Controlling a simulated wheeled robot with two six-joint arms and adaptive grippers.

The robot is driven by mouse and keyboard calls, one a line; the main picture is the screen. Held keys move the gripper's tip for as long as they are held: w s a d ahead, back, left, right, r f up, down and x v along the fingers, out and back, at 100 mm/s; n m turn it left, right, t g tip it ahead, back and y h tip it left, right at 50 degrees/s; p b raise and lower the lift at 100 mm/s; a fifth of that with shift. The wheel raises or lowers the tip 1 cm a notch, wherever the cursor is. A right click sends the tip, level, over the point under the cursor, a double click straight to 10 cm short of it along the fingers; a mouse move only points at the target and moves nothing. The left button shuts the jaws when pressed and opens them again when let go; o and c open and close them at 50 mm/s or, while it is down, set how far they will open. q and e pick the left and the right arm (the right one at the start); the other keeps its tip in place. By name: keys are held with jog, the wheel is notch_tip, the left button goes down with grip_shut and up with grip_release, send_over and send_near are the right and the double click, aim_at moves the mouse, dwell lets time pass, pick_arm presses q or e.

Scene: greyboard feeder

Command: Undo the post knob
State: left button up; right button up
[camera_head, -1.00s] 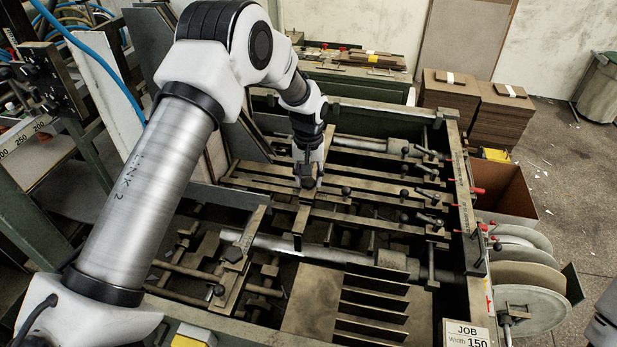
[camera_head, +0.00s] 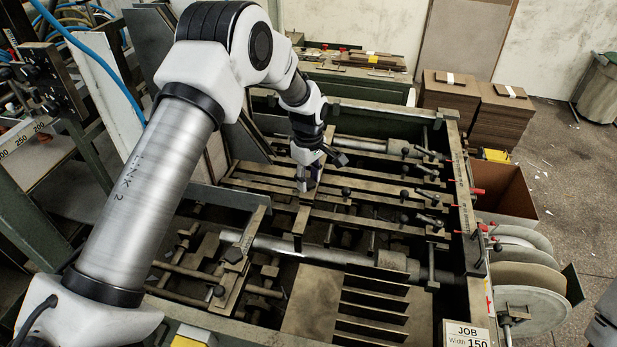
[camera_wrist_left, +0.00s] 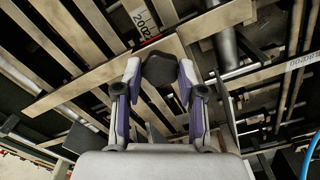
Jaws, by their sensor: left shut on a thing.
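The post knob (camera_wrist_left: 160,69) is dark and faceted. In the left wrist view it sits between the two fingertips of my left gripper (camera_wrist_left: 159,80), which is shut on it. In the head view my left gripper (camera_head: 308,182) reaches down over the slatted bars in the middle of the feeder. The knob is mostly hidden by the fingers there. A flat bar (camera_wrist_left: 178,55) runs close by the knob in the wrist view. My right gripper is not in view.
Around the gripper are the feeder's long bars (camera_head: 262,186), several small black knobs (camera_head: 346,191) and red-tipped levers (camera_head: 478,190). A thick shaft (camera_head: 345,256) crosses in front. A job card (camera_head: 466,333) is at the near right corner. Brown board stacks (camera_head: 450,95) stand beyond.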

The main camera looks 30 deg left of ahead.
aim_at(309, 182)
pick_arm(q)
jog(key=shift+s+f+n, duration=0.15)
jog(key=shift+f+n, duration=0.05)
jog(key=shift+n, duration=0.7)
jog(key=o, duration=1.1)
jog(key=shift+o, duration=0.2)
jog(key=shift+r, duration=0.2)
notch_tip(309, 182, up, 12)
jog(key=shift+f, duration=0.15)
jog(key=shift+w, duration=0.2)
